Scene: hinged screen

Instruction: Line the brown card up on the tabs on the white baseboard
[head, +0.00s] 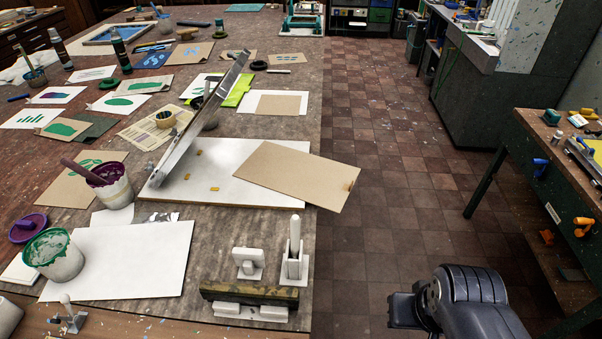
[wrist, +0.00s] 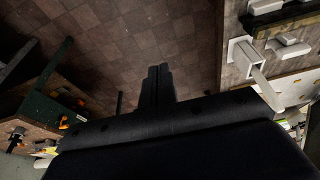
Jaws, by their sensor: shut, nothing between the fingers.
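The brown card (head: 290,174) lies askew across the right part of the white baseboard (head: 228,186). Its right end sticks out past the table's right edge, over the floor. Small orange tabs (head: 214,189) show on the bare left part of the baseboard; any under the card are hidden. The hinged screen (head: 190,133) stands tilted up over the baseboard's left side. My gripper (wrist: 159,72) is shut and empty in the wrist view, with floor behind it. In the head view my dark arm is at the lower right, off the table and apart from the card.
A white block with an upright post (head: 294,258) and a dark-edged squeegee (head: 250,292) stand near the table's front right. Paint pots (head: 110,185) stand left of the baseboard. A workbench (head: 560,170) is at the right. Tiled floor (head: 385,150) between is clear.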

